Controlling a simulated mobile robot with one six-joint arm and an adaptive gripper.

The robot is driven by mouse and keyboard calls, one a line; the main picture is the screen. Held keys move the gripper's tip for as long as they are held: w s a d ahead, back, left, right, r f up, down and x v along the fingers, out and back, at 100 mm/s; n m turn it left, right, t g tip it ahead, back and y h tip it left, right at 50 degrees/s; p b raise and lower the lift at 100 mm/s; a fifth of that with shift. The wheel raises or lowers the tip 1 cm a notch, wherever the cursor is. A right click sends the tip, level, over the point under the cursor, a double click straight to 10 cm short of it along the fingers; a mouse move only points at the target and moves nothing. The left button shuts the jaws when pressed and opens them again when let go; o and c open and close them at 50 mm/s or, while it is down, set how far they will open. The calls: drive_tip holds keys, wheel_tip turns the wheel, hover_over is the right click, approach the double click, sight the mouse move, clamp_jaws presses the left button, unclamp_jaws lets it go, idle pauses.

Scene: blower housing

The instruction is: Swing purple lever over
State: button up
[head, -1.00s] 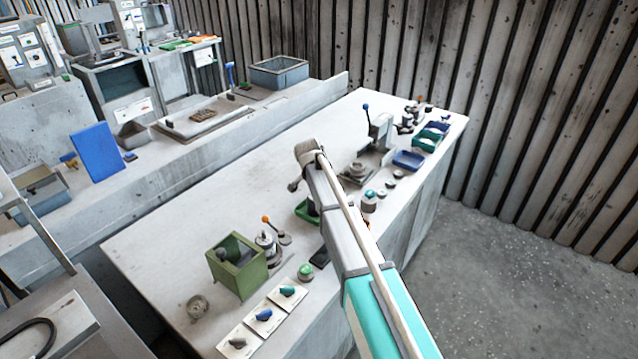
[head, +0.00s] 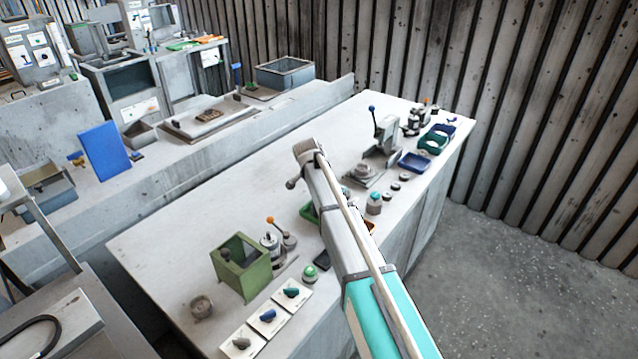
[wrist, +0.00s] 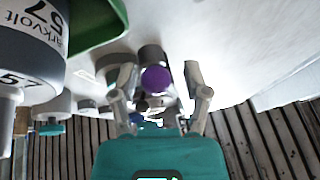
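The purple lever shows in the wrist view as a round purple knob (wrist: 155,79), with a grey cylindrical part behind it. My gripper (wrist: 158,73) is open, with one finger on each side of the knob. Gaps show between the knob and both fingers; how far the knob is from them in depth I cannot tell. The lever's shaft and pivot are not clear. In the head view my arm reaches over the workbench (head: 190,236), and I cannot make out my fingers or the purple knob there.
In the wrist view a grey labelled canister (wrist: 28,45) and a green tray edge (wrist: 105,28) are close on the left. In the head view a green box (head: 241,266), an orange-knobbed lever (head: 271,220), switch plates (head: 268,315) and a blue-knobbed lever device (head: 385,140) stand on the bench.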

drive_tip(key=shift+s+d+n, duration=0.15)
drive_tip(key=shift+d+n, duration=0.1)
drive_tip(key=shift+n, duration=0.05)
idle(0.4)
